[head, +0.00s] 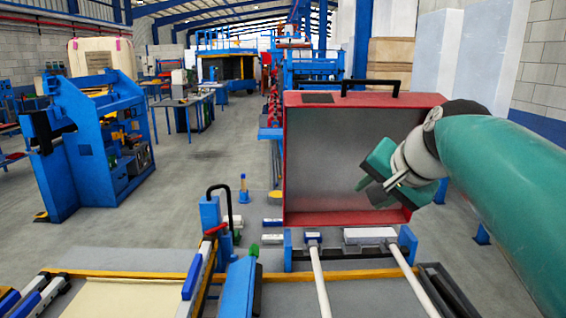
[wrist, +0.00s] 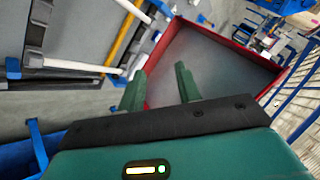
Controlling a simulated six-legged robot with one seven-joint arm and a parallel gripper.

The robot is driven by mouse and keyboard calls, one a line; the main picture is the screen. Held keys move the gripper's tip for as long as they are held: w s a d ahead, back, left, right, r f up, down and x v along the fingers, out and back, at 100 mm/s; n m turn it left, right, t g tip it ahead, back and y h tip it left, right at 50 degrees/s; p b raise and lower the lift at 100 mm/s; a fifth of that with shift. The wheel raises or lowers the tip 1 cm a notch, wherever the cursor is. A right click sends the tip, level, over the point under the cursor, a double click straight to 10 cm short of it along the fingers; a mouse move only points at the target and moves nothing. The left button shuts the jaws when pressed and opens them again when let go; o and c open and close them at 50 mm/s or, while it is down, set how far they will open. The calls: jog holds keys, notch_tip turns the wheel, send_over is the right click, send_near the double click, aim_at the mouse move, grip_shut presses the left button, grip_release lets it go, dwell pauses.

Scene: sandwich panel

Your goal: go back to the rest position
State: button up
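My gripper (head: 372,190) is at the right in the head view, at the end of my green arm. It is in front of the open side of a red-framed box (head: 330,150) with a grey inside and a black handle on top. In the wrist view the two green fingers of my gripper (wrist: 160,85) stand well apart with nothing between them, so it is open and empty. The red-framed box (wrist: 215,65) lies behind the fingers there. I cannot tell whether the gripper touches the box.
Two white rods (head: 318,272) run from the bench below the box. A cream panel (head: 130,300) lies on the yellow-edged bench at lower left. A blue machine (head: 90,150) stands at left. Grey floor (head: 200,165) is clear between the machine and the box.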

jog(key=s+f+n+g+h, duration=0.2)
jog(key=s+f+n, duration=0.5)
jog(key=s+f, duration=1.1)
notch_tip(320, 180, down, 3)
jog(key=shift+s+a+f+g+h, duration=0.1)
jog(key=shift+s+a+g+h, duration=0.25)
jog(key=shift+g, duration=0.15)
jog(key=shift+s, duration=0.15)
